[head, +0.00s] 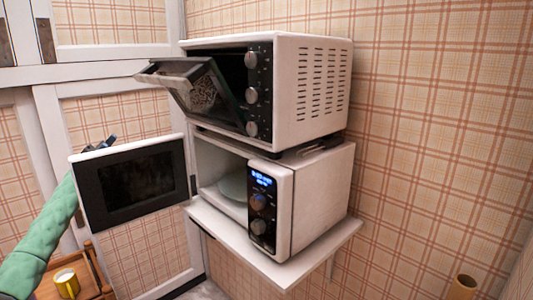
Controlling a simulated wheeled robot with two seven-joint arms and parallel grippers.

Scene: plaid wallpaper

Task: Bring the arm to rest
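My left arm comes in from the lower left in a green quilted sleeve. My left gripper (108,142) is a small dark shape at the top edge of the open microwave door (135,183). Most of it is hidden behind that door, so I cannot tell whether it touches the door or whether its fingers are open. The white microwave (318,205) stands on a wall shelf with its door swung out to the left. A pale plate (233,187) shows inside it. My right gripper is not in view.
A white toaster oven (318,92) stands on top of the microwave, its glass door (205,98) tilted partly open. The white shelf (290,272) juts from the wall. A yellow mug (67,283) sits in a wooden tray (97,272) at lower left. White-framed cabinet panels stand behind.

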